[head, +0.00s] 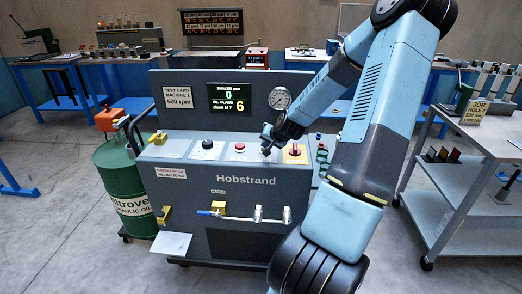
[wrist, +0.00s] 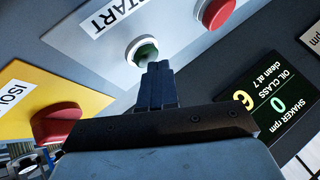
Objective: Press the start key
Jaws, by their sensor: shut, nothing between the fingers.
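The start key is a green round button (wrist: 147,53) in a pale ring, beside a partly cut-off START label (wrist: 118,16) in the wrist view. My gripper (wrist: 158,66) is shut and empty, its fingertips over the lower edge of the key. Part of the key is hidden behind the fingers, and I cannot tell whether they touch it. In the head view my gripper (head: 267,146) is at the sloped panel of the Hobstrand machine (head: 245,181), and the key is hidden there.
A red button (wrist: 217,13) sits beside the start key. A red knob (wrist: 57,122) stands on a yellow plate on the other side. A black knob (head: 207,145) is farther left. The display (head: 230,97) reads 0 rpm and oil class 6.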

